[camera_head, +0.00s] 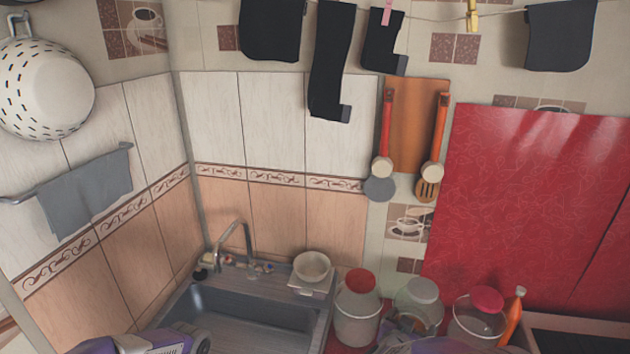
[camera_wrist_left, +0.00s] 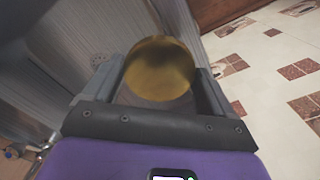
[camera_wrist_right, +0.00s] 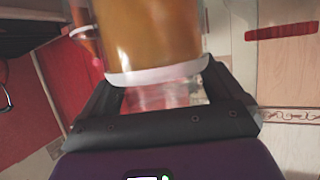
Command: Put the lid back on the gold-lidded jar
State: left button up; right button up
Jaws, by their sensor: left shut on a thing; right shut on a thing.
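My left gripper (camera_wrist_left: 160,85) is shut on a round gold lid (camera_wrist_left: 160,62), whose flat face shows in the left wrist view. In the head view my left gripper (camera_head: 195,340) is low at the sink's front edge, cut off by the frame, and the lid is hidden there. My right gripper (camera_wrist_right: 160,92) is shut on a jar with amber contents (camera_wrist_right: 152,35) and a pale band. In the head view the right gripper (camera_head: 405,328) is at the bottom edge, among the jars. I cannot pick out the amber jar there.
A red-lidded white jar (camera_head: 357,318), a jar with a grey-white lid (camera_head: 422,290) and a clear jar with a red lid (camera_head: 487,300) stand close together. An orange bottle (camera_head: 513,318) is beside them. The sink (camera_head: 250,312) is left, with a bowl (camera_head: 312,266) behind.

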jog(key=a+n+y, duration=0.1)
jog(key=a+r+n+t+y, duration=0.1)
jog(key=a+n+y, duration=0.1)
jog(key=a+r+n+t+y, duration=0.1)
jog(key=n+y, duration=0.1)
jog(key=shift+w+a+r, duration=0.15)
jog(key=shift+w+a, duration=0.1)
jog(key=shift+w, duration=0.15)
pick_arm(q)
jog(key=d+f+m, duration=0.3)
jog(key=d+m, duration=0.4)
jog(key=shift+s+f, duration=0.15)
pick_arm(e)
jog(key=shift+s+a+r+n+t+y, duration=0.1)
jog(key=shift+s+a+n+t+y, duration=0.1)
jog(key=shift+a+n+y, duration=0.4)
jog(key=shift+s+a+n+t+y, duration=0.15)
jog(key=shift+a+n+y, duration=0.2)
jog(key=shift+y, duration=0.35)
jog(key=s+a+f+n+g+y, duration=0.1)
jog(key=s+a+f+n+y, duration=0.3)
jog(key=a+f, duration=0.2)
jog(key=s+a+f+n+g+y, duration=0.2)
jog(key=s+a+f+n+y, duration=0.1)
jog(key=a+f, duration=0.4)
jog(key=shift+s+a+f+n+y, duration=0.15)
jog(key=shift+s+f+n+y, duration=0.3)
jog(key=shift+y, duration=0.45)
jog(key=shift+w+r, duration=0.1)
jog(key=shift+r, duration=0.05)
